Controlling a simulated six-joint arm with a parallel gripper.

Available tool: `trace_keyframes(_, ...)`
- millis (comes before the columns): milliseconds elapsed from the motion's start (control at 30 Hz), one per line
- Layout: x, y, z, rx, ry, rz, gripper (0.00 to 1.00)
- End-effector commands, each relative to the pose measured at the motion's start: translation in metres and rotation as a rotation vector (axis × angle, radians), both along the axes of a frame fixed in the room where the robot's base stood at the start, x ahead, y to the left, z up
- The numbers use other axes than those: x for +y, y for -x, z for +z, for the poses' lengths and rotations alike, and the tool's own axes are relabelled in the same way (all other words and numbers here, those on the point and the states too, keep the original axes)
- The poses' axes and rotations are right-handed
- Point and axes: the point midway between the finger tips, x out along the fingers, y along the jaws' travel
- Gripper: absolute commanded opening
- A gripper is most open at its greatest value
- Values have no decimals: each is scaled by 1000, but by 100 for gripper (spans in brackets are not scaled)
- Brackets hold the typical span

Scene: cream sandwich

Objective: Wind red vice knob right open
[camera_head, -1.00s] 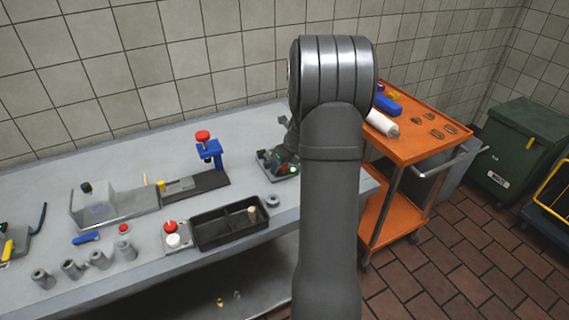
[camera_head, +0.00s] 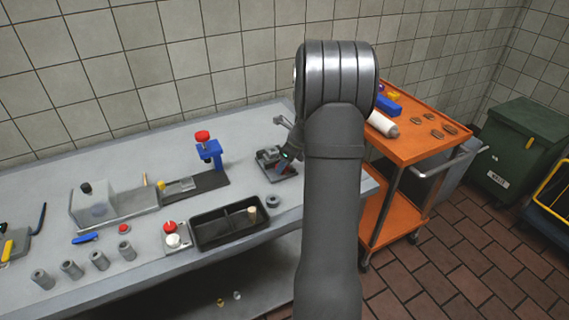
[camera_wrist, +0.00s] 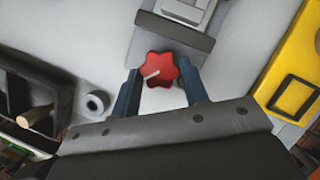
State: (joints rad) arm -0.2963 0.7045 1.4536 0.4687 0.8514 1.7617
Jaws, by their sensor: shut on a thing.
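The red vice knob (camera_wrist: 160,70), star-shaped with a pale line on top, sits at the near end of the grey vice (camera_wrist: 172,40) in the wrist view. My gripper (camera_wrist: 162,76) has one dark finger on each side of the knob and is shut on it. In the head view the vice (camera_head: 268,158) stands at the bench's right part. My gripper (camera_head: 284,166) is at its right end there, partly behind my arm. How far the vice jaws stand apart is too small to tell.
A grey ring (camera_head: 273,202) and a black divided tray (camera_head: 214,238) with a wooden peg lie left of the knob. A blue press with a red top (camera_head: 209,148) stands farther left. A yellow object (camera_wrist: 292,75) is at the wrist view's right. An orange cart (camera_head: 412,148) adjoins the bench.

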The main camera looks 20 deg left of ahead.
Motion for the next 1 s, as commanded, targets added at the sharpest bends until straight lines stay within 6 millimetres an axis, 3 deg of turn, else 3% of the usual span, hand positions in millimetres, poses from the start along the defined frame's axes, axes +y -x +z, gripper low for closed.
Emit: trace_keyframes(1000,3,-9,0,-1,0,968,18)
